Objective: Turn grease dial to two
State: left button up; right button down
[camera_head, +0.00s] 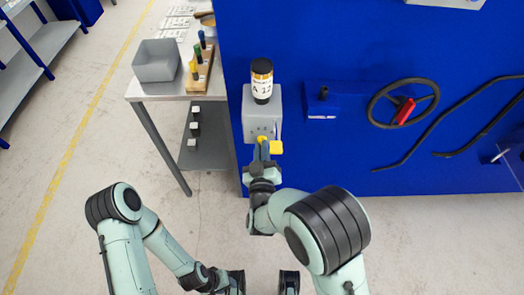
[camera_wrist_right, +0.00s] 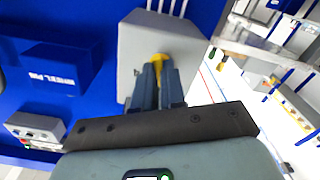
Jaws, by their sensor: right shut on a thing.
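The grease unit is a grey box (camera_head: 250,122) on the blue machine panel, with a dark, white-labelled cartridge (camera_head: 262,82) upright on top. Its yellow dial (camera_head: 276,147) is low on the box's front. It also shows in the wrist view (camera_wrist_right: 160,58). My right gripper (camera_head: 265,150) is shut on the dial, its two dark fingers (camera_wrist_right: 158,78) close around the yellow part. The fingers hide much of the dial, and I cannot read which number it points to. My left arm is low in the head view; its dark gripper end (camera_head: 236,283) is near the bottom edge, with the jaws unclear.
Right of the grease unit are a blue box (camera_head: 320,101), a black handwheel (camera_head: 375,101) with a red grip and dark bent rails (camera_head: 440,122). At left stands a table (camera_head: 140,91) with a grey bin (camera_head: 157,60) and a wooden tool holder (camera_head: 198,84). Floor before the panel is clear.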

jog(key=shift+m, duration=0.3)
jog(key=c, duration=1.2)
grip_release()
jog(key=s+p, duration=0.3)
jog(key=s, duration=1)
jog(key=shift+s, duration=0.25)
